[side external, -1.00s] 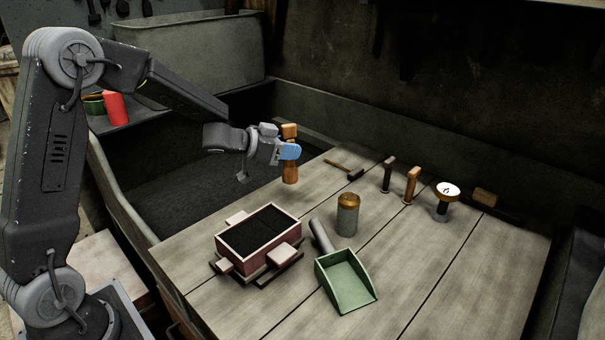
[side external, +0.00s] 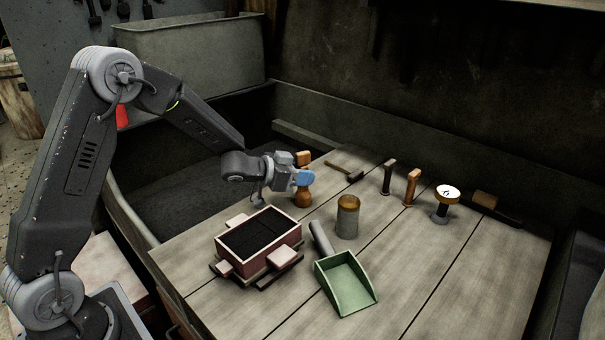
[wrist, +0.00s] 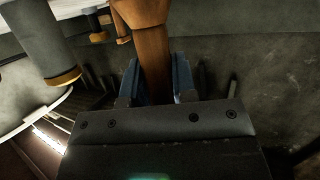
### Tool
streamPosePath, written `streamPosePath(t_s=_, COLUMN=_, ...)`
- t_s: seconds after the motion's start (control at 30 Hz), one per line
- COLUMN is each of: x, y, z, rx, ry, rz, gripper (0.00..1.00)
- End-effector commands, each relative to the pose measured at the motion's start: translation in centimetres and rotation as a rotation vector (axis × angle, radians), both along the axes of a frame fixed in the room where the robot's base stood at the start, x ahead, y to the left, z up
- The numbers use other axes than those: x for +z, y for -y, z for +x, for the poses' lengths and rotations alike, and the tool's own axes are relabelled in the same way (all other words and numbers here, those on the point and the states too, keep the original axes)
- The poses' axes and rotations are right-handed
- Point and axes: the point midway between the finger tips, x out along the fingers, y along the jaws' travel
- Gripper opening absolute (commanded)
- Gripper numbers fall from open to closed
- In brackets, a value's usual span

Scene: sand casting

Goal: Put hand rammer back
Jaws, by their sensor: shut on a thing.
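The hand rammer (side external: 302,198) is a brown wooden tool, held upright by my gripper (side external: 304,177). Blue fingers close around its middle, with its top showing above them and its wider bottom end below. The bottom is at or just above the table near its back left edge; I cannot tell if it touches. In the wrist view, the brown shaft of the rammer (wrist: 152,55) runs between the two blue fingers (wrist: 156,80).
On the table (side external: 400,270), a moulding box with dark sand (side external: 262,255) stands in front, with a green scoop (side external: 346,282) and a brown-topped cylinder (side external: 348,217) to its right.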

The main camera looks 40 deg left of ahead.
Motion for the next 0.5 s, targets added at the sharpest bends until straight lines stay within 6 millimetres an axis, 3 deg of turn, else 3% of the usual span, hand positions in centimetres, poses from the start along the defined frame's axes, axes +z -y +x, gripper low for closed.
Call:
streamPosePath(t_s=0.03, x=-0.12, y=-0.01, z=0.03, rx=0.0, ry=0.001, rz=-0.002, gripper=0.0)
streamPosePath(t_s=0.07, x=-0.15, y=-0.01, z=-0.01, rx=0.0, ry=0.0, rz=-0.001, gripper=0.28)
streamPosePath(t_s=0.1, x=-0.13, y=-0.02, z=-0.01, rx=0.0, ry=0.0, rz=-0.001, gripper=0.32)
streamPosePath(t_s=0.3, x=-0.13, y=-0.01, z=-0.01, rx=0.0, ry=-0.001, rz=0.0, gripper=0.51)
streamPosePath(t_s=0.5, x=-0.11, y=-0.01, z=-0.02, rx=0.0, ry=-0.001, rz=0.0, gripper=0.51)
